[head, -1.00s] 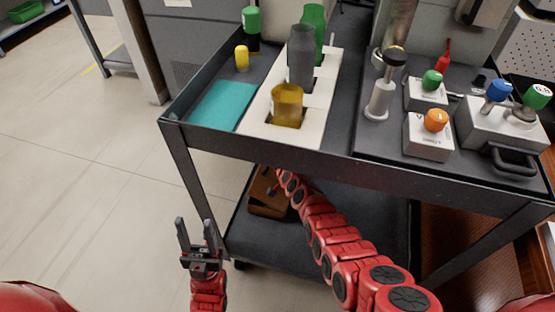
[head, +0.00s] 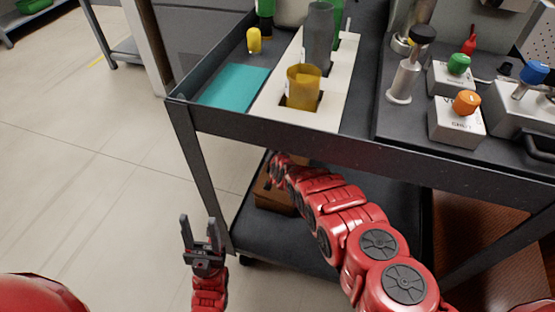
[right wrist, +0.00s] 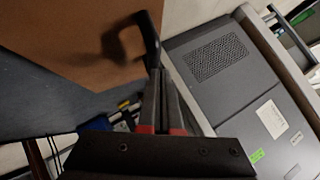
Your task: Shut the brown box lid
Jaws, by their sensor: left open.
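The brown box (head: 272,197) stands on the cart's lower shelf in the head view, largely hidden behind my right arm. Its lid cannot be told apart clearly there. In the right wrist view a flat brown panel (right wrist: 60,35) of the box fills the upper left. A black curved piece (right wrist: 150,40) stands before the panel, close to the tips of my right gripper (right wrist: 160,78), whose fingers are together; I cannot tell whether they hold it. In the head view the right fingertips are hidden. My left gripper (head: 200,235) is open and empty, left of the cart.
The cart's upper tray holds a teal pad (head: 233,86), a white rack (head: 290,115) with bottles, and a device with an orange knob (head: 467,102). The cart's front left leg (head: 200,180) stands between my left gripper and the box. The floor at left is clear.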

